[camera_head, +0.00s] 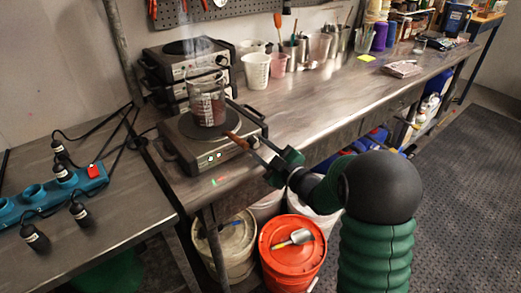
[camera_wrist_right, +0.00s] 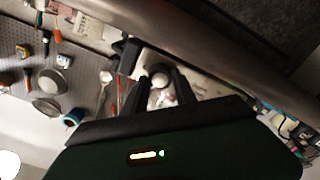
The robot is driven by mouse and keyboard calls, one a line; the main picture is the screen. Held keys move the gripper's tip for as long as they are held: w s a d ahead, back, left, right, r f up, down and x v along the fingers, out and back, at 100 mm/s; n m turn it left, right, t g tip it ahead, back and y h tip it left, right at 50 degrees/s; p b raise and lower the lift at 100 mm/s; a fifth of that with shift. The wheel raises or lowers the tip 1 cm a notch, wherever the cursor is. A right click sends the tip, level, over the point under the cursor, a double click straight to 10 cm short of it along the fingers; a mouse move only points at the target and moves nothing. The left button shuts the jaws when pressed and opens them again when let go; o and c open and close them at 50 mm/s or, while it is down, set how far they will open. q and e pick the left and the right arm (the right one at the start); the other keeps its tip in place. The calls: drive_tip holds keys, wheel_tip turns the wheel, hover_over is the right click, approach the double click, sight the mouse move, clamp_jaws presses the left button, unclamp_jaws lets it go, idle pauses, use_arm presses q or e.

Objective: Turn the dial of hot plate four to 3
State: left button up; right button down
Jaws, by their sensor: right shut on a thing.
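A low hot plate (camera_head: 184,157) with a lit green display stands at the near left end of the metal bench. I take it as hot plate four; no number is readable. A glass beaker (camera_head: 207,106) of dark red liquid stands on it. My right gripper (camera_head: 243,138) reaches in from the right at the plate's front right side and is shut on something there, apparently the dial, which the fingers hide. The dial's setting cannot be read. In the right wrist view, the dark fingers (camera_wrist_right: 162,84) stand a little apart around a pale round shape. My left gripper is out of view.
More hot plates (camera_head: 178,62) are stacked behind. White and pink cups (camera_head: 257,70) stand further along the bench. A blue socket strip (camera_head: 48,197) with black plugs lies at left. A red-lidded bucket (camera_head: 285,250) is below. The bench's middle is clear.

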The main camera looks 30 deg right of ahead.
drive_tip(key=c, duration=1)
unclamp_jaws()
drive_tip(key=shift+s, duration=0.1)
drive_tip(key=s+d+b, duration=0.1)
drive_tip(key=s+b, duration=0.8)
drive_tip(key=s, duration=0.7)
drive_tip(key=shift+s+d, duration=0.3)
